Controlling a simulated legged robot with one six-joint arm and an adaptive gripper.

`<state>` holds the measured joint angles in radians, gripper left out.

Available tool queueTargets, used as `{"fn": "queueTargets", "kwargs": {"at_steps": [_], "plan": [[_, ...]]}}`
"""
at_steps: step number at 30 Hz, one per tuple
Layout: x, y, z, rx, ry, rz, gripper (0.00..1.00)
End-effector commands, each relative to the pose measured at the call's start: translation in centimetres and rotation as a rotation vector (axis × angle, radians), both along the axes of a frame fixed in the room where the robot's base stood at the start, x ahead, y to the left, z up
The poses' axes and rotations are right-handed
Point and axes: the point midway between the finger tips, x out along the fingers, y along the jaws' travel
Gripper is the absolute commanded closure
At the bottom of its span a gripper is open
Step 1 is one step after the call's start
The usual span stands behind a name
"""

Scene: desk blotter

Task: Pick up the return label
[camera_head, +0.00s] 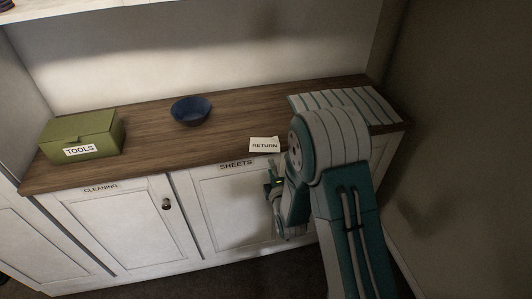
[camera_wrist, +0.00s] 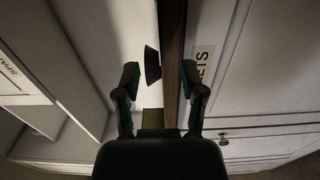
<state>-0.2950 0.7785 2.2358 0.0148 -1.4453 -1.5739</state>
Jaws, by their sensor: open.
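The return label (camera_head: 264,144) is a small white card reading RETURN. It lies at the front edge of the brown wooden counter top, right of centre in the head view. My gripper (camera_head: 274,178) is just below it in the head view, in front of the cabinet, and is partly hidden by my arm. In the wrist view my gripper (camera_wrist: 160,76) has its two fingers spread apart with nothing held between them. The counter edge shows between the fingers there. I cannot make out the return label in the wrist view.
A green TOOLS box (camera_head: 82,135) stands at the counter's left and a blue bowl (camera_head: 190,110) at the back middle. A striped mat (camera_head: 378,104) lies at the right end, partly behind my arm. White cabinet doors (camera_head: 120,222) are below. The counter between box and label is mostly clear.

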Motion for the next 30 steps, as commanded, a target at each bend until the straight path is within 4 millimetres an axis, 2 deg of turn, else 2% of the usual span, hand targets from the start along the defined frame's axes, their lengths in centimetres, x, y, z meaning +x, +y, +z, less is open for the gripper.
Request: {"fn": "queueTargets", "kwargs": {"at_steps": [9, 15, 28, 30], "plan": [[4.0, 1.1, 0.0, 0.001, -0.001, 0.000, 0.47], [6.0, 1.7, 0.0, 0.001, 0.000, 0.000, 0.47], [6.7, 1.9, 0.0, 0.001, 0.001, 0.000, 0.47], [6.7, 1.9, 0.0, 0.001, 0.001, 0.000, 0.62]]}}
